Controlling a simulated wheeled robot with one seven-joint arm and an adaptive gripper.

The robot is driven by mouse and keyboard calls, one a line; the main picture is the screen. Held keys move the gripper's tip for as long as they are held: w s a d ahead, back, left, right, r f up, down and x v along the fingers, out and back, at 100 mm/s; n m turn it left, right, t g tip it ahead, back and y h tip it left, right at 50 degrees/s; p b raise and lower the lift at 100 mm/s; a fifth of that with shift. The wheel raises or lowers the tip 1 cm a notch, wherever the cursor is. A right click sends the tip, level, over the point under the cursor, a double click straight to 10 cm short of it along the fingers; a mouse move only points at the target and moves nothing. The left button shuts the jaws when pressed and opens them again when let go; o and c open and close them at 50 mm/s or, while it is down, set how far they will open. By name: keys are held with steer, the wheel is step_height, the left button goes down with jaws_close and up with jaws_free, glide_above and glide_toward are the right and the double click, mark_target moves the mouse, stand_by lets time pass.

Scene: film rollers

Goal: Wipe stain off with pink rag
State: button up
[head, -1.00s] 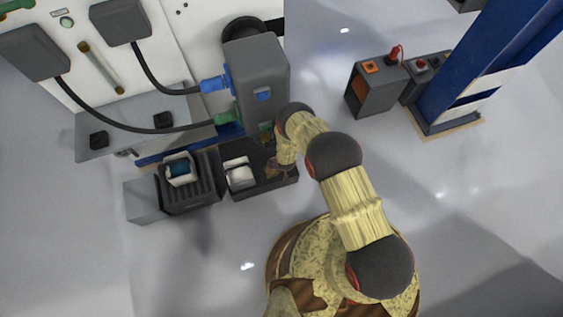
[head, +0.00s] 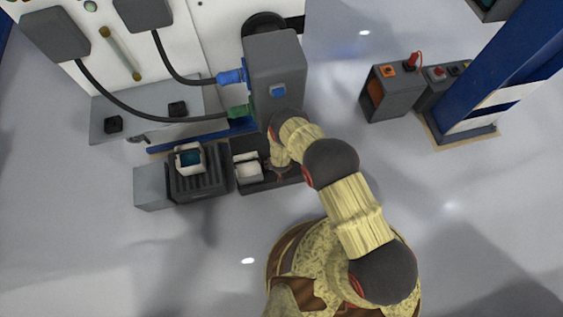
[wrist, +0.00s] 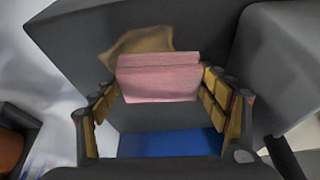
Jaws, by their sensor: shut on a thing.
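The pink rag (wrist: 158,78) is a folded block in the middle of the wrist view. My gripper (wrist: 160,92) is shut on it, with one yellow-padded finger on each side. A brown stain (wrist: 140,43) shows on a dark grey surface (wrist: 85,40) just beyond the rag's upper edge. The rag overlaps the stain's lower part in the picture; I cannot tell whether they touch. In the head view my gripper (head: 281,160) is low beside the grey machine housing (head: 276,75), largely covered by my arm. The rag and stain are not clear there.
A dark tray (head: 280,184) holding a white item (head: 248,171) lies below the housing. A ribbed dark bin (head: 198,184) stands left of it. Cables with blue (head: 232,77) and green plugs enter the housing.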

steer(key=shift+s+a, duration=0.2)
steer(key=shift+a, duration=0.45)
steer(key=shift+s+a, duration=0.2)
steer(key=shift+a, duration=0.5)
steer(key=shift+s+a, duration=0.2)
steer(key=shift+a, duration=0.45)
steer(key=shift+f, duration=0.1)
steer(key=shift+w+d, duration=0.2)
steer(key=shift+d, duration=0.75)
steer(key=shift+w+d, duration=0.2)
steer(key=shift+d, duration=0.7)
